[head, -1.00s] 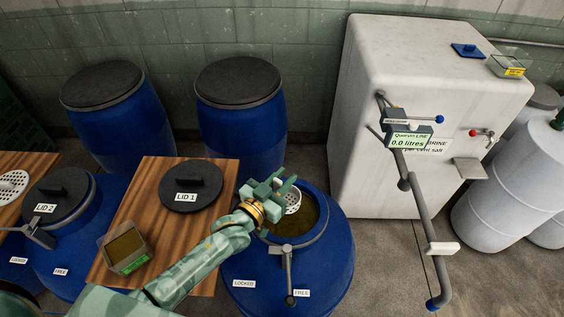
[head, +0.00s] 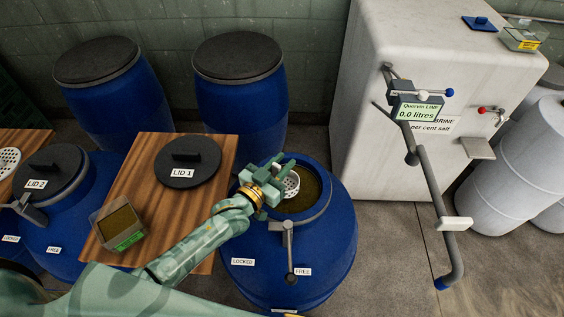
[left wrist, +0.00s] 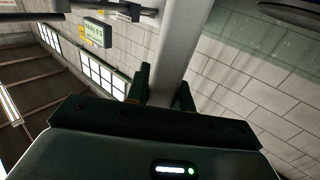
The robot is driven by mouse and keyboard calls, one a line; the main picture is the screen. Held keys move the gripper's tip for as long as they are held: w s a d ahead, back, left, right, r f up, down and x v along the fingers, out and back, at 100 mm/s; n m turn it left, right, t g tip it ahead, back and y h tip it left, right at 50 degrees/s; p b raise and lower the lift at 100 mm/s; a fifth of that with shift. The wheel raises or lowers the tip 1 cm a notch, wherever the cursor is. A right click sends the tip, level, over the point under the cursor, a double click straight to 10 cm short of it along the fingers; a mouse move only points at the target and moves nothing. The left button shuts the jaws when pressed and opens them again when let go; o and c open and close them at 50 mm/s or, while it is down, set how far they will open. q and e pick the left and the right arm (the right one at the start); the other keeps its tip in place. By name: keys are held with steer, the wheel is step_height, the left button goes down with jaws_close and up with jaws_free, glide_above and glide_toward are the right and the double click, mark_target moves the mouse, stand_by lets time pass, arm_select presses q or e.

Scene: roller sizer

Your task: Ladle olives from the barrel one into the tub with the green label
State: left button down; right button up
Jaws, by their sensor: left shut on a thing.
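Barrel one (head: 318,262) is blue and stands open, with dark olive-brown contents (head: 312,196) in its mouth. My left gripper (head: 274,178), at the mouth's left side, is shut on the ladle's pale grey handle, which shows between its fingers in the left wrist view (left wrist: 174,55). The ladle's white perforated bowl (head: 291,186) is at the barrel's mouth; whether it holds olives is too small to tell. The tub with the green label (head: 131,239) is clear-walled, dark olive-brown inside, and sits on the wooden board (head: 150,178). My right gripper is not in view.
The black lid 1 (head: 187,166) lies on the board. A latch lever (head: 289,250) hangs on barrel one's front. A closed barrel with lid 2 (head: 52,166) stands left. A white brine tank (head: 385,120) with a grey pipe (head: 430,185) stands right.

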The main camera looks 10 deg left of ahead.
arm_select(q)
steer(key=shift+f+b, duration=2.8)
steer(key=shift+f, duration=0.9)
steer(key=c, duration=2.2)
jaws_free()
steer(key=shift+r, duration=0.15)
steer(key=c, duration=2.2)
jaws_free()
step_height(320, 180, up, 12)
steer(key=p, duration=1.2)
steer(key=shift+r, duration=0.15)
steer(key=c, duration=2.2)
jaws_free()
